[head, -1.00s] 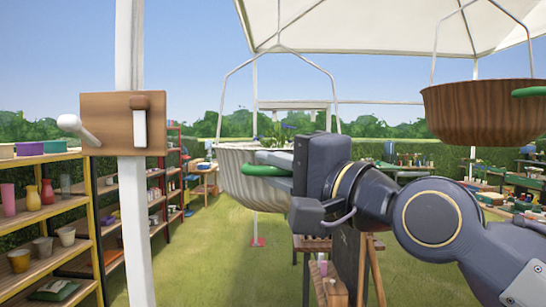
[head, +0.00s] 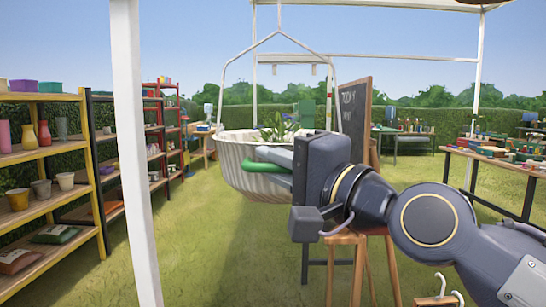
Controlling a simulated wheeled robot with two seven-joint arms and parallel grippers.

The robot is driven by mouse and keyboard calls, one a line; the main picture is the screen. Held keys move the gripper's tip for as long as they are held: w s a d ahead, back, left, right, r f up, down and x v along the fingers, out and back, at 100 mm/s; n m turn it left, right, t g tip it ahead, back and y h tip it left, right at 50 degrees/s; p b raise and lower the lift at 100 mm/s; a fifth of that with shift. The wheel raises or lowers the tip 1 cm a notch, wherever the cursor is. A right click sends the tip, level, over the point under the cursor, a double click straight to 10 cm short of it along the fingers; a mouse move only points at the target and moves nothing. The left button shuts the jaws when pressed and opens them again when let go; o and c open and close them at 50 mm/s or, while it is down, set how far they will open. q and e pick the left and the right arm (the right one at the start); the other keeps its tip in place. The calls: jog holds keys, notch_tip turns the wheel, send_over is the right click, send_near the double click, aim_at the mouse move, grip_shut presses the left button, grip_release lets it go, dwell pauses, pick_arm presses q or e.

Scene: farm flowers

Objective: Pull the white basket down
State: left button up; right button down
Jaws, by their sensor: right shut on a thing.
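The white basket (head: 252,180) hangs from thin white rods in the middle of the head view. It has ribbed sides, a green handle (head: 262,167) on its near side, and a plant with blue flowers (head: 278,127) in it. My right gripper (head: 276,161) reaches in from the right and is shut on the green handle. The gripper body hides the basket's right side. My left gripper is not in view.
A white post (head: 137,160) stands upright at the left, in front of shelves (head: 45,155) with pots and vases. A chalkboard (head: 355,108) and wooden stools (head: 345,255) stand behind my right arm. Tables (head: 500,175) are at the right. Grass is open below the basket.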

notch_tip(320, 180, down, 8)
jog(key=b, duration=0.5)
jog(key=shift+f+b, duration=0.15)
jog(key=shift+b, duration=0.25)
jog(key=c, duration=1.5)
grip_release()
jog(key=shift+o, duration=0.2)
jog(key=r+b+v, duration=0.1)
jog(key=v, duration=0.6)
jog(key=shift+s+d+f, duration=0.3)
jog(key=shift+d+f, duration=0.05)
jog(key=shift+f, duration=0.15)
